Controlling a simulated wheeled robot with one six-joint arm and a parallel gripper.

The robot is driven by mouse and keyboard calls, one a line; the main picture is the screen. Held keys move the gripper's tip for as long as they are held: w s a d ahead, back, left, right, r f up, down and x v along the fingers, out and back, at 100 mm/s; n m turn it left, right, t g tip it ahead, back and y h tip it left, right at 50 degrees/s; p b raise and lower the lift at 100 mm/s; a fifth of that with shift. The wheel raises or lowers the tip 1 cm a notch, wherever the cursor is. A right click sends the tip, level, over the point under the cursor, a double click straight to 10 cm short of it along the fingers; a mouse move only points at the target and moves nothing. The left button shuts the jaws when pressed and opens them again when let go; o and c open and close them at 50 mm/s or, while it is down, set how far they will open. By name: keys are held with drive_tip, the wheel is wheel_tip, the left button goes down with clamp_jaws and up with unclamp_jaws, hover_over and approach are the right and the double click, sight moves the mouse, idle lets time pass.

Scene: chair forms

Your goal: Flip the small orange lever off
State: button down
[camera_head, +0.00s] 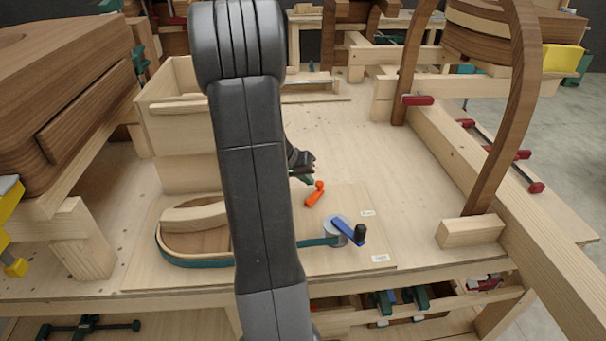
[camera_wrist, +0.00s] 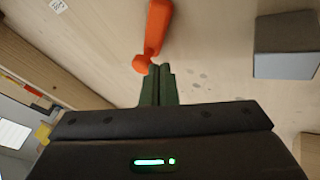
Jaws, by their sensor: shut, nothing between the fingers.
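The small orange lever (camera_head: 315,194) is mounted on the light wooden board, right of my arm in the head view. It points slantwise, with a rounded knob at its upper end. In the wrist view the orange lever (camera_wrist: 155,32) shows at the top centre, its knob just beyond my fingertips. My gripper (camera_wrist: 158,72) is shut and empty, with its green fingers together close to the knob. I cannot tell whether they touch it. In the head view my gripper (camera_head: 303,178) is just above and left of the lever, partly hidden by my arm.
A blue crank handle (camera_head: 347,231) with a black knob stands on a round grey base in front of the lever. A green band (camera_head: 200,262) runs around a curved wooden form at left. A wooden block (camera_head: 470,231) and curved uprights stand at right. The bench behind is mostly clear.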

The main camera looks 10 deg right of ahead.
drive_tip(key=shift+w+d+f+m+g+b, duration=0.15)
drive_tip(key=shift+m+g+b, duration=0.35)
drive_tip(key=shift+m+b, duration=0.55)
drive_tip(key=m+b, duration=0.1)
drive_tip(key=d+m+g+b, duration=0.1)
drive_tip(key=b, duration=0.1)
drive_tip(key=shift+m+g+h, duration=0.25)
drive_tip(key=shift+g+h, duration=0.05)
drive_tip(key=m+g, duration=0.1)
drive_tip(key=m, duration=0.1)
drive_tip(key=d+m+g+b, duration=0.1)
drive_tip(key=m, duration=0.1)
drive_tip(key=shift+g+b, duration=0.3)
drive_tip(key=shift+g, duration=0.1)
drive_tip(key=shift+s+a, duration=0.45)
drive_tip(key=shift+a, duration=0.25)
drive_tip(key=shift+r, duration=0.3)
